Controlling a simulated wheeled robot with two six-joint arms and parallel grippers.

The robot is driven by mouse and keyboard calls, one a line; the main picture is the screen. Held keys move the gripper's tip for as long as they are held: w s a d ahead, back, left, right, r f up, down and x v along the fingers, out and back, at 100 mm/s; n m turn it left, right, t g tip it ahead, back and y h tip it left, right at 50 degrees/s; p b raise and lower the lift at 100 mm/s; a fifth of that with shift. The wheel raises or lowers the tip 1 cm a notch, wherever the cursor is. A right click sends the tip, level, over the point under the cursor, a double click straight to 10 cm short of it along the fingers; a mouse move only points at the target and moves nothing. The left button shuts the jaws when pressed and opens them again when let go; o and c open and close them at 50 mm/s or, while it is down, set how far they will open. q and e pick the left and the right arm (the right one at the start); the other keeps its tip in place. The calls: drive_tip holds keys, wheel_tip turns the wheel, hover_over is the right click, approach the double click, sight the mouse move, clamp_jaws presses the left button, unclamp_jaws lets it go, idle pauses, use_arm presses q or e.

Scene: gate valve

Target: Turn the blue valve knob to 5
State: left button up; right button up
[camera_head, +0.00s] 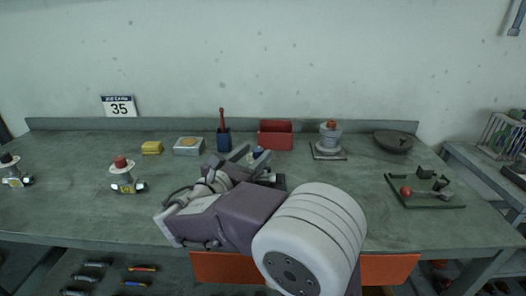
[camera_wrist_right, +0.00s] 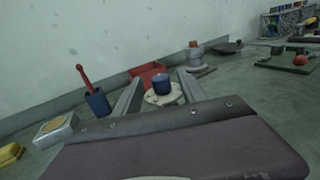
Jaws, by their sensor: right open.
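The blue valve knob (camera_wrist_right: 162,85) sits on a pale round dial (camera_wrist_right: 164,97) in the right wrist view. In the head view only a little of the blue knob (camera_head: 258,152) shows, by my fingertips; the rest of its valve is hidden behind my gripper. My right gripper (camera_head: 250,157) is open and reaches over the table to the knob. In the wrist view its two fingers (camera_wrist_right: 158,78) stand left and right of the knob, with gaps visible. I cannot read the dial's numbers or the knob's setting. My left gripper is not in view.
A red bin (camera_head: 275,135), a blue cup with a red-handled tool (camera_head: 223,139) and a grey box (camera_head: 189,146) stand behind. Red-knobbed valves stand left (camera_head: 121,163) and at back right (camera_head: 330,128). A dark tray (camera_head: 425,204) lies right.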

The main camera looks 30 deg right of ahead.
sight(261, 148)
drive_tip(key=x, duration=0.5)
drive_tip(key=shift+w+d+b, duration=0.1)
drive_tip(key=shift+d+b, duration=0.1)
drive_tip(key=shift+b, duration=0.2)
clamp_jaws()
drive_tip(key=shift+f+t, duration=0.1)
drive_tip(key=shift+t, duration=0.2)
